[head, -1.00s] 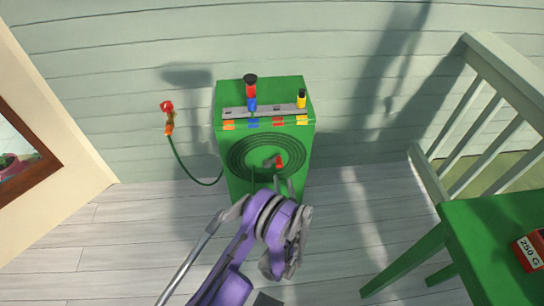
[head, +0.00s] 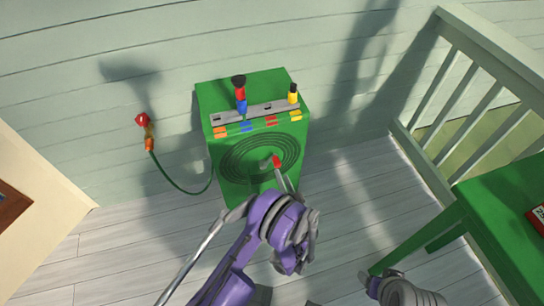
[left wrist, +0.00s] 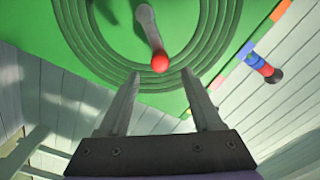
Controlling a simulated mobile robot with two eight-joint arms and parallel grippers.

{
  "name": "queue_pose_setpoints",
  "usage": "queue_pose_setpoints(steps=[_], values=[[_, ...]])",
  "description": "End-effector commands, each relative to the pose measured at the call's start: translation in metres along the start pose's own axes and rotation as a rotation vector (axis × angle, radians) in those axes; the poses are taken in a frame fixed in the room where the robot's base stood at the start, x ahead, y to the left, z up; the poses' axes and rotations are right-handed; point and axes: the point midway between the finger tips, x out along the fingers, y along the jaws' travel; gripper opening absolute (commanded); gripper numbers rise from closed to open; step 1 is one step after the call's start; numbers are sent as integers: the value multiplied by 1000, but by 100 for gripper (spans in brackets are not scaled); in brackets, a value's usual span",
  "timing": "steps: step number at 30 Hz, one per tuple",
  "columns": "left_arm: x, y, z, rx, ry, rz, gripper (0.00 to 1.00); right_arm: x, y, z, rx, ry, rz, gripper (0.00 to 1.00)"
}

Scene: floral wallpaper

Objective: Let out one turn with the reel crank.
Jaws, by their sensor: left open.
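The reel crank (head: 264,166) is a short grey arm with a red knob (head: 277,161), on the front of a green box (head: 236,187) with dark rings around it. In the left wrist view the crank arm (left wrist: 148,25) ends in the round red knob (left wrist: 160,62). My left gripper (left wrist: 161,74) is open. Its fingertips are either side of the line to the knob and just short of it in the picture; whether they reach its depth I cannot tell. In the head view my left gripper (head: 280,180) is just below the knob, partly hidden by its wrist.
A hose with a red and orange nozzle (head: 145,130) hangs at the box's left. Coloured pegs (head: 240,95) stand on a grey strip on top. A green table (head: 490,215) and pale railing (head: 470,90) are at right. Part of my right arm shows at the lower edge.

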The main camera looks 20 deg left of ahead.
Motion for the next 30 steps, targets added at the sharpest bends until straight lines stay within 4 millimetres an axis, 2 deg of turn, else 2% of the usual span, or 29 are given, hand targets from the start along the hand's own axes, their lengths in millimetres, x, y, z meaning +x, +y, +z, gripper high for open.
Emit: queue_pose_setpoints(steps=[9,15,21,28,30], values=[[60,-1,2,0,-4,-3,66,3,0,1,0,-1,0,66],[88,0,1,0,-1,-1,66,5,0,2,0,-2,0,66],[99,-1,1,0,-1,-1,66,5,0,2,0,-2,0,66],[99,-1,1,-1,-1,0,66,5,0,2,0,-2,0,66],[99,-1,1,-1,-1,0,55,5,0,2,0,-2,0,66]])
